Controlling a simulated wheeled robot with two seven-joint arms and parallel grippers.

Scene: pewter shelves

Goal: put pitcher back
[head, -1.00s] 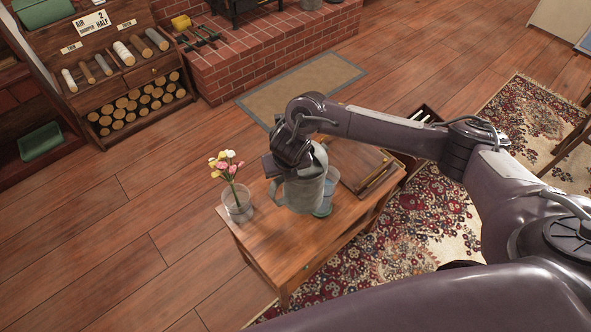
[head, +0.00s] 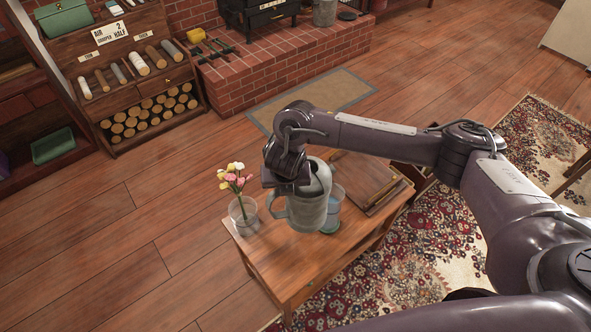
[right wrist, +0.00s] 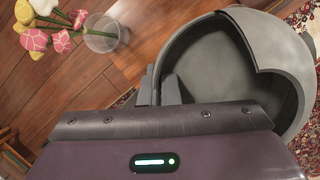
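The grey metal pitcher (head: 308,211) is upright over the small wooden table, its handle on the left side in the head view. My right gripper (head: 288,184) is at its top. In the right wrist view I look down into the pitcher (right wrist: 215,60). The fingers (right wrist: 160,92) sit close together at its rim, apparently shut on the wall. Whether its base touches the tabletop is hard to tell. My left gripper is not in view.
On the wooden table (head: 272,262), a glass vase of flowers (head: 243,214) stands left of the pitcher and a bluish glass (head: 335,205) close behind its right side. A wooden board (head: 368,180) lies at the right.

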